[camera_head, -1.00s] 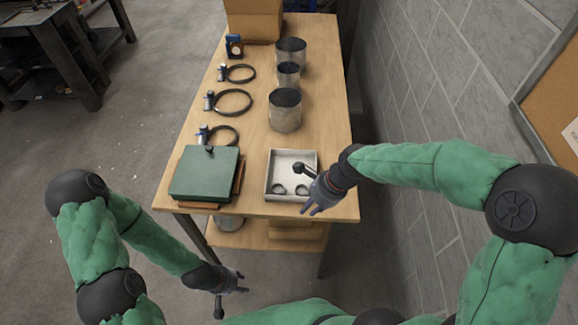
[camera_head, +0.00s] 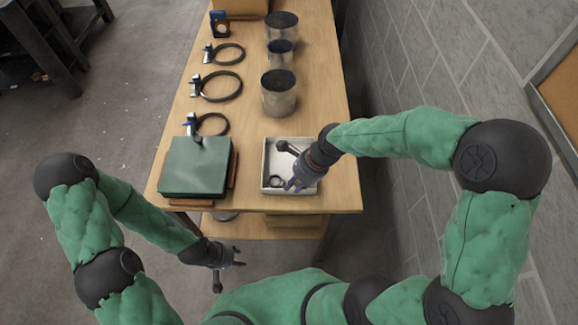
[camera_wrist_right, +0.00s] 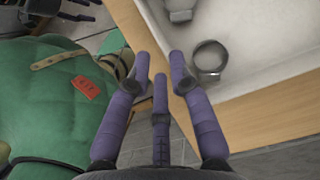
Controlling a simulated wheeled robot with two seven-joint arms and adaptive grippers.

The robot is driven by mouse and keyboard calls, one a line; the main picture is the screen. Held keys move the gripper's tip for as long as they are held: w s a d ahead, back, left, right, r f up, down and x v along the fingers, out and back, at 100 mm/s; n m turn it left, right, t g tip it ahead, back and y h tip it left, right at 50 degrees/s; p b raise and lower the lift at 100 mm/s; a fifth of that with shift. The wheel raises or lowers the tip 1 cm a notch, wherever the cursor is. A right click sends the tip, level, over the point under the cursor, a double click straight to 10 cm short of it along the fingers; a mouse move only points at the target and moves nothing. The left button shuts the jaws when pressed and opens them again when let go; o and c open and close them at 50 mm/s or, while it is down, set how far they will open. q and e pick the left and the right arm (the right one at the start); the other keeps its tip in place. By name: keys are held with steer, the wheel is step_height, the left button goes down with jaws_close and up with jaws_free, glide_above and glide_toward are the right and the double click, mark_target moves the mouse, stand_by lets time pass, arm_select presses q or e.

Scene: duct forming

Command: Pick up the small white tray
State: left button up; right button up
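The small white tray (camera_head: 268,159) sits on the wooden table near its front edge, right of the green box. It holds small black ring clamps (camera_head: 277,181), and one ring shows in the right wrist view (camera_wrist_right: 209,57). My right gripper (camera_head: 291,186) is over the tray's front right part and hides some of it. In the right wrist view my right gripper (camera_wrist_right: 159,68) has its fingers apart with nothing between them, beside the tray's wall (camera_wrist_right: 165,45). My left gripper (camera_head: 238,258) hangs in front of the table, away from the tray; its fingers look apart and empty.
A green box (camera_head: 196,167) lies on the table left of the tray. Several black ring clamps (camera_head: 218,86) line the table's left side. Metal cylinders (camera_head: 279,95) stand behind the tray. A grey block wall (camera_head: 420,60) runs along the right side.

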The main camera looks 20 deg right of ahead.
mark_target(284, 195)
steer(key=b+x, duration=0.2)
steer(key=x, duration=0.3)
steer(key=shift+w+d, duration=0.1)
steer(key=shift+d, duration=0.05)
jaws_close()
steer(key=shift+r, duration=0.2)
